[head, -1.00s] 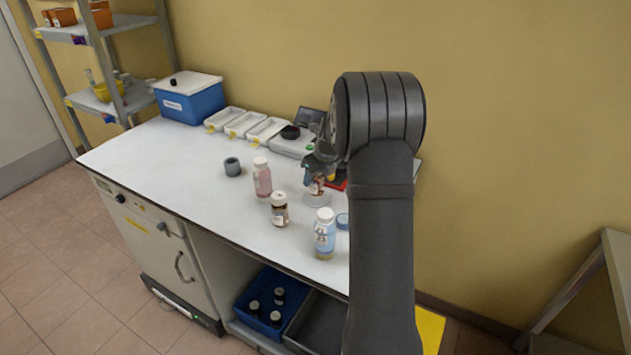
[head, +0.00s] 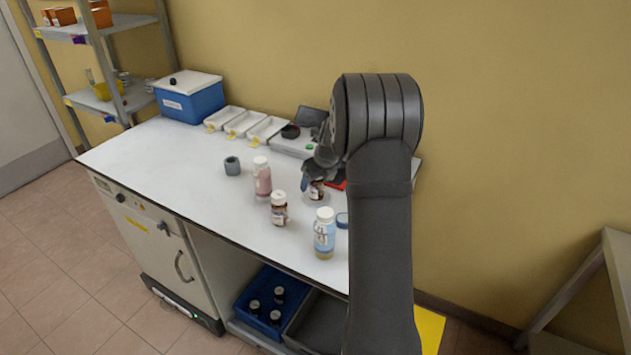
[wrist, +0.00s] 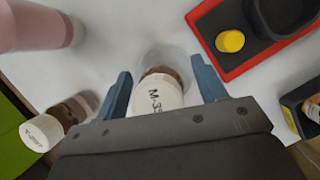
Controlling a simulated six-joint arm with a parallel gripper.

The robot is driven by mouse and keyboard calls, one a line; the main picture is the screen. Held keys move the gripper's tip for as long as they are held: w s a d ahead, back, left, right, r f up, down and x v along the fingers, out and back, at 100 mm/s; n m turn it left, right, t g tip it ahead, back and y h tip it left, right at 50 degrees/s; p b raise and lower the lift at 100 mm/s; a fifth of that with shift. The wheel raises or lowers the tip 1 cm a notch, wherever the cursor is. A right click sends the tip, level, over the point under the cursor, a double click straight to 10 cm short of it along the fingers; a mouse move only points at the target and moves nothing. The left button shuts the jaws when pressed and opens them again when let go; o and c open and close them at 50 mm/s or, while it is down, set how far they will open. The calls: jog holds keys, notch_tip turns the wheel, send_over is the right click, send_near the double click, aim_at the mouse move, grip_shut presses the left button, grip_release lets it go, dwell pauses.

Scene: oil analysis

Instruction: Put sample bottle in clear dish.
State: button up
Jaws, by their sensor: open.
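A brown sample bottle (wrist: 160,92) with a white cap marked "M-35" stands between my fingers in the wrist view. It also shows in the head view (head: 317,191), partly behind my gripper. The clear dish (wrist: 166,54) is a faint see-through round around the bottle's base; the bottle appears to stand in it, though its base is mostly hidden. My gripper (wrist: 163,72) is open, with one blue-grey finger on each side of the bottle and visible gaps to the cap. My arm covers part of this area in the head view.
A second brown bottle (head: 279,208), a pink bottle (head: 262,180) and a blue-and-white bottle (head: 325,235) stand nearby. A grey cup (head: 232,166), white trays (head: 243,124) and a blue box (head: 190,102) are further left. A red-edged tray (wrist: 238,68) lies close beside the dish.

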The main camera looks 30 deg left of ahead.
jog(key=v, duration=1.1)
jog(key=shift+d+r, duration=0.25)
jog(key=shift+r, duration=0.1)
jog(key=shift+s, duration=0.1)
jog(key=x, duration=1.2)
jog(key=shift+a+f, duration=0.15)
jog(key=shift+f, duration=0.05)
notch_tip(320, 180, up, 3)
jog(key=shift+f, duration=0.25)
jog(key=shift+r, duration=0.6)
